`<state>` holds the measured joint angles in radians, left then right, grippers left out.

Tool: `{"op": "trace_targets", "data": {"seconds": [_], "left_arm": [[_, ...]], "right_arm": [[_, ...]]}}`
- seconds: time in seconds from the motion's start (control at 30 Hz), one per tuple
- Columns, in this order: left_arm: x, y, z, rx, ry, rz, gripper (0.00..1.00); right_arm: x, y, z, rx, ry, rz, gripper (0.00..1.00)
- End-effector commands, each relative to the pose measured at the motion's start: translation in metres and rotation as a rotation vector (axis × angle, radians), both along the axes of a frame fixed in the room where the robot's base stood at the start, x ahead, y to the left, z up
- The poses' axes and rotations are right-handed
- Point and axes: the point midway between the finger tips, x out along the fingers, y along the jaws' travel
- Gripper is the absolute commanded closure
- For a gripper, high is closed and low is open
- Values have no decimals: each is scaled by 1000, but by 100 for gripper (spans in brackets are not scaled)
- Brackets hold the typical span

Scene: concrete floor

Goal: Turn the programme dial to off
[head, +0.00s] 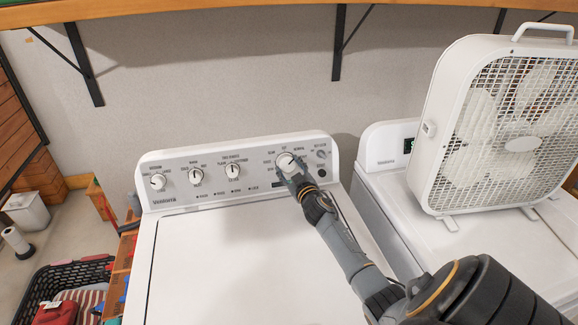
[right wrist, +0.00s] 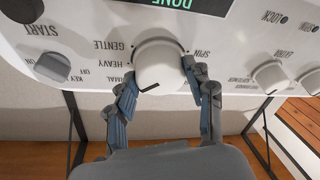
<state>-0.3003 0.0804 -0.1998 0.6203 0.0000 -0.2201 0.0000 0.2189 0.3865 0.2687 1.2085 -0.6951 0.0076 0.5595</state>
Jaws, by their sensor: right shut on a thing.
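The white washer (head: 235,265) has a control panel (head: 215,185) along its back. The programme dial (head: 286,160) is the large white round knob at the panel's right side. My right gripper (head: 294,170) reaches it from the front right and is shut on it. In the right wrist view the two fingers (right wrist: 160,88) grip opposite sides of the dial (right wrist: 160,62). The dial's dark pointer line faces lower left there, toward a partly hidden label ending in "MAL"; in the head view it leans up and right. The off label is hidden in the wrist view. My left gripper is not in view.
Three smaller knobs sit left on the panel, including one white knob (head: 158,182). A box fan (head: 520,120) stands on the white machine (head: 405,180) at the right. A black basket (head: 70,277) stands at lower left. The washer lid is clear left of my arm.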

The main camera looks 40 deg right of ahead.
Motion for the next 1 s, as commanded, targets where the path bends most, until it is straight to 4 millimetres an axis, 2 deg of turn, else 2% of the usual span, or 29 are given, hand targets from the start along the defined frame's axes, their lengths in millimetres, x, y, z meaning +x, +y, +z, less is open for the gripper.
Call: {"op": "trace_targets", "data": {"seconds": [0.6, 1.0], "left_arm": [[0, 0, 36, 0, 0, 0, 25], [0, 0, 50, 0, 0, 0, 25]], "right_arm": [[-1, -4, 5, -477, 264, 176, 79], [-1, -4, 5, -665, 367, 245, 79]]}}
